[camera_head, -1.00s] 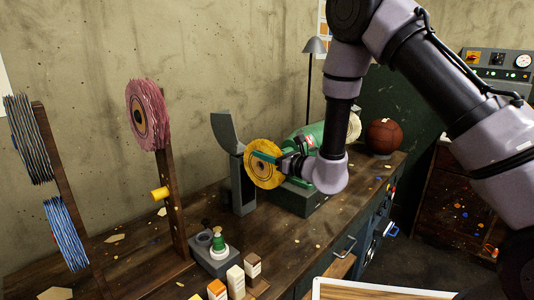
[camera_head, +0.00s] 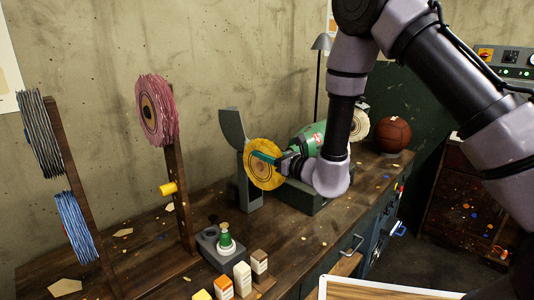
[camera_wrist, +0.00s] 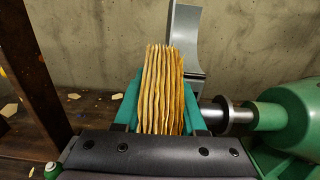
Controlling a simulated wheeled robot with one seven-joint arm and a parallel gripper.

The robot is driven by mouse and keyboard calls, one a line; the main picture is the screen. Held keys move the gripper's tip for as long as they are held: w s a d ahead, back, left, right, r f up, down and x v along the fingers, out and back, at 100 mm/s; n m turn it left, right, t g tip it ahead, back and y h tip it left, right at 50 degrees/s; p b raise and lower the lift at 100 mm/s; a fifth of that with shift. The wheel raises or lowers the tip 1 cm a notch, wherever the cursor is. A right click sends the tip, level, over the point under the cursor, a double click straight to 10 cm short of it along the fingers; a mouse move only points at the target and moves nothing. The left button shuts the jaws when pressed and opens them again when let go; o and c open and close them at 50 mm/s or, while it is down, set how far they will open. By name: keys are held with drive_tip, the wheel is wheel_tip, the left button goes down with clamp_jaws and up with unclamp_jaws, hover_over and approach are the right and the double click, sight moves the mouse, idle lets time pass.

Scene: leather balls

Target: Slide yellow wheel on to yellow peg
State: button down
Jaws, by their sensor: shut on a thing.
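The yellow wheel (camera_head: 258,178), a thick disc of layered cloth, stands upright beside the green buffing machine (camera_head: 311,135). My gripper (camera_head: 265,158) is shut on it, with a green finger across its face. In the wrist view the wheel (camera_wrist: 160,95) shows edge-on between both green fingers. The machine's metal shaft (camera_wrist: 236,115) lies just right of it; I cannot tell whether the wheel still touches it. The yellow peg (camera_head: 169,188) sticks out from a wooden post (camera_head: 180,205) to the left, bare, below a pink wheel (camera_head: 156,108).
A grey guard (camera_head: 236,135) stands behind the yellow wheel. A green bottle (camera_head: 226,240) and small boxes (camera_head: 242,278) stand near the bench front. A leather ball (camera_head: 393,134) sits at the right.

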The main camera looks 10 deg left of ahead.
drive_tip(key=shift+s+a, duration=0.3)
drive_tip(key=shift+s, duration=0.2)
drive_tip(key=shift+s+a, duration=0.25)
drive_tip(key=shift+s, duration=0.2)
drive_tip(key=shift+d, duration=0.1)
